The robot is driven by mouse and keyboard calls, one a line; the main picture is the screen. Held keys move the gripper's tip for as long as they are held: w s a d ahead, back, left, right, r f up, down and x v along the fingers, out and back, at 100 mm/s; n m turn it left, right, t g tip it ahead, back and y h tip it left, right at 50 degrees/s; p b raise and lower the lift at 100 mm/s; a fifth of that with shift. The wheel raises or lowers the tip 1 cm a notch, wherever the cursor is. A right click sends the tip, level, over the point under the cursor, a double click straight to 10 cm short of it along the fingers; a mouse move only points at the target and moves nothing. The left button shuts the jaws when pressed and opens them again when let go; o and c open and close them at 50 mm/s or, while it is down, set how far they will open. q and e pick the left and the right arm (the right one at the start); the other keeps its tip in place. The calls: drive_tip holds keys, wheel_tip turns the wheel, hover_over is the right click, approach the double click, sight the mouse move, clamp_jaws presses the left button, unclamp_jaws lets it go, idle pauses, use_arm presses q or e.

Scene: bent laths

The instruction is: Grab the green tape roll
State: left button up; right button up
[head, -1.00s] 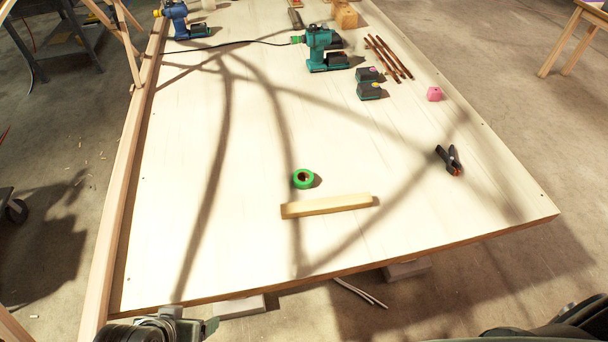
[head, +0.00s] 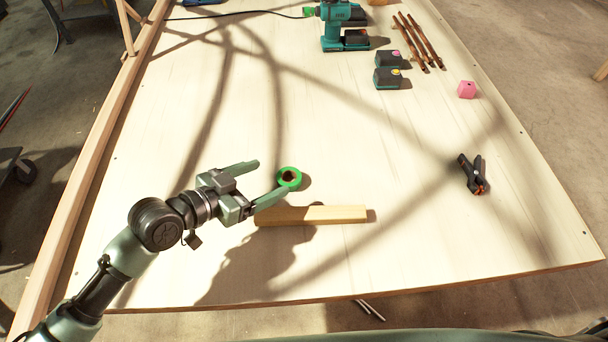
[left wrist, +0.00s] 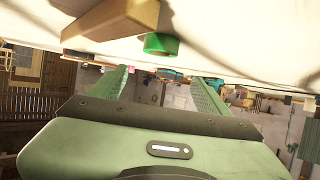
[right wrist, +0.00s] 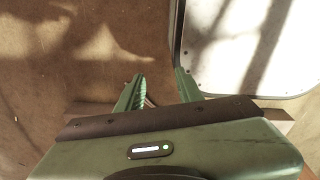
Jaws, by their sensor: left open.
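The green tape roll (head: 289,177) lies flat on the pale work table, just behind a wooden block. My left gripper (head: 270,178) is open and empty, its fingers pointing right toward the roll. The near fingertip overlaps the roll's lower edge in the head view; I cannot tell whether they touch. In the left wrist view, which is upside down, the roll (left wrist: 161,44) shows beyond the fingertips, between their lines. My right gripper shows only in the right wrist view (right wrist: 160,76), open and empty, away from the roll.
The wooden block (head: 335,214) lies close in front of the roll, partly under the left gripper. A black clamp (head: 472,174), a pink cube (head: 466,90), batteries (head: 387,78), brown sticks (head: 418,42) and a teal drill (head: 343,25) lie farther off. The table's middle is clear.

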sight(287, 178)
use_arm(q)
drive_tip(key=shift+s+a+f+b, duration=0.15)
drive_tip(key=shift+f+b, duration=0.15)
drive_tip(key=shift+f, duration=0.45)
drive_tip(key=shift+s+a+f+b, duration=0.1)
drive_tip(key=shift+s+a+b, duration=0.2)
drive_tip(key=shift+a, duration=0.05)
drive_tip(key=shift+x, duration=1.05)
drive_tip(key=p+x, duration=0.2)
drive_tip(key=x, duration=0.2)
drive_tip(key=shift+w+d, duration=0.15)
drive_tip(key=shift+d, duration=0.15)
drive_tip(key=shift+w+d+f, duration=0.35)
drive_tip(key=shift+d+f, duration=0.05)
drive_tip(key=shift+f, duration=0.05)
drive_tip(key=c, duration=1.5)
use_arm(e)
drive_tip(key=shift+s+a, duration=0.45)
drive_tip(key=shift+a, duration=0.1)
